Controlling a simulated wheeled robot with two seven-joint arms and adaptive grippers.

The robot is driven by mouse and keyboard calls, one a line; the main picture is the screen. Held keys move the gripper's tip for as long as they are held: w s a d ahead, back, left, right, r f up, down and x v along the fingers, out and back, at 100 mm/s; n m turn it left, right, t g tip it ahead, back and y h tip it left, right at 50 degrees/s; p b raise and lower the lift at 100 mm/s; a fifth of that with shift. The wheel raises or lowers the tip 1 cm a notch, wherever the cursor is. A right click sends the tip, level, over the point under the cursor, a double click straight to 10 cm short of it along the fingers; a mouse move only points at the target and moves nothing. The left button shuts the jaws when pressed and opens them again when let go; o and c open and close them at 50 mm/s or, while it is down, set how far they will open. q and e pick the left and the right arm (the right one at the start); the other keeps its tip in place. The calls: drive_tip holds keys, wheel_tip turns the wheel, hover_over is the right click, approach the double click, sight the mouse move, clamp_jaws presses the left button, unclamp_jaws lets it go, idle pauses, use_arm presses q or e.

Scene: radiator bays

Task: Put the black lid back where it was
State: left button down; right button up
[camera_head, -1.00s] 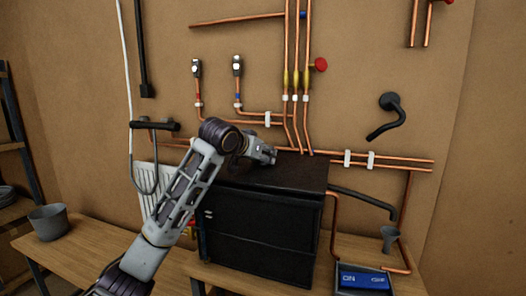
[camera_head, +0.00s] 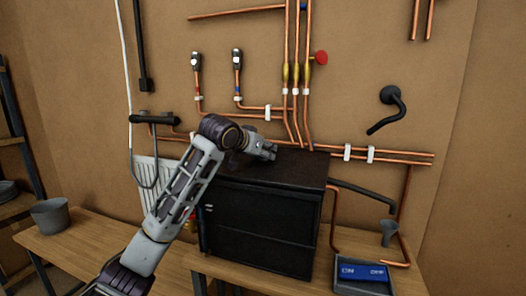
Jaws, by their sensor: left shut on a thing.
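A black box-shaped unit (camera_head: 260,225) stands on the wooden bench against the wall. The black lid (camera_head: 295,170) shows as a flat dark slab at its top; I cannot tell whether it lies fully on the box or sits slightly above it. My left gripper (camera_head: 266,152) is over the far part of the lid and is shut on it. The fingertips are small and partly hidden by my wrist. My right gripper is not in view.
Copper pipes (camera_head: 400,157) run along the wall behind the box. A grey bucket (camera_head: 50,216) stands on the left bench. A tray with a blue box (camera_head: 362,274) and a grey funnel (camera_head: 388,232) are to the right.

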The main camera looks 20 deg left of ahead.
use_arm(q)
drive_tip(key=shift+f, duration=0.25)
drive_tip(key=c, duration=0.7)
unclamp_jaws()
drive_tip(key=shift+f, duration=0.1)
drive_tip(key=shift+s, duration=0.1)
wheel_tip(320, 180, up, 5)
hover_over(245, 170)
drive_tip(key=shift+s+d, duration=0.1)
drive_tip(key=shift+s+r, duration=0.2)
drive_tip(key=shift+s, duration=0.2)
